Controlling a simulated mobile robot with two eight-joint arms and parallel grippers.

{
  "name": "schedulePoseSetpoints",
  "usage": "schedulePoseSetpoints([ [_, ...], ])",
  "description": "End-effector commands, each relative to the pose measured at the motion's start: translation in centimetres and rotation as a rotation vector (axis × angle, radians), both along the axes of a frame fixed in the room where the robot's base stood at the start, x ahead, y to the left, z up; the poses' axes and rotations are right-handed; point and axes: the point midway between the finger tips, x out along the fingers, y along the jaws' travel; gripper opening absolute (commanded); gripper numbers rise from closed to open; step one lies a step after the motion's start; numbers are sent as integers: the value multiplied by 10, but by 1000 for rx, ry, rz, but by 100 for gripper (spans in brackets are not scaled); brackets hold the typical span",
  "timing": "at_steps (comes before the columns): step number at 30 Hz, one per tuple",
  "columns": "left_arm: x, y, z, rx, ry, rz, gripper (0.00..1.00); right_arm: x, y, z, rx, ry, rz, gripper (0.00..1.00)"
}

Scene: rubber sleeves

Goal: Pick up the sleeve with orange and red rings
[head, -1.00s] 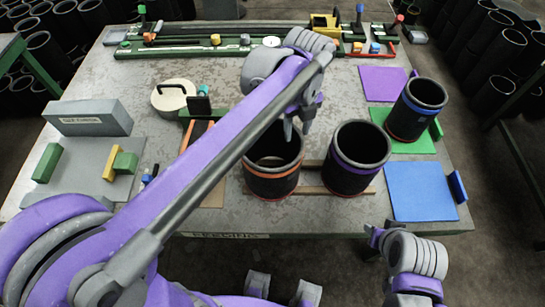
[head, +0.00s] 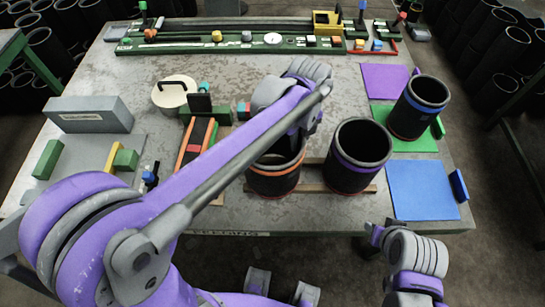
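The black sleeve with an orange ring near its top and a red ring at its base (head: 274,182) stands upright at the table's front middle. My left gripper (head: 298,140) is at the right rear part of its rim, pointing down. The arm link and wrist cover part of the opening, and the fingertips are mostly hidden, so I cannot tell whether they touch the wall. My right gripper (head: 376,232) is low, off the table's front edge, away from the sleeves. Its finger opening is not clear.
A purple-ringed sleeve (head: 356,160) stands close on the right. A blue-ringed sleeve (head: 416,108) stands on a green mat (head: 413,146). A blue mat (head: 422,190) lies at the front right. A grey block (head: 89,115) and green rail fixtures (head: 230,46) occupy the left and back.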

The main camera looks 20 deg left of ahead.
Motion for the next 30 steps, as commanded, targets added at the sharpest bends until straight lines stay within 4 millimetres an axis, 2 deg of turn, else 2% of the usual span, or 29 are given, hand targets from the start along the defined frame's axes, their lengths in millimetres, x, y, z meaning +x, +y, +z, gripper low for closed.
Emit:
schedulePoseSetpoints([
  [1,0,0,0,0,0,0,12,0,0,0,0,0,0,40],
  [3,0,0,0,0,0,0,0,0,0,0,0,0,0,40],
  [30,0,0,0,-1,1,1,0,0,0,0,0,0,0,40],
])
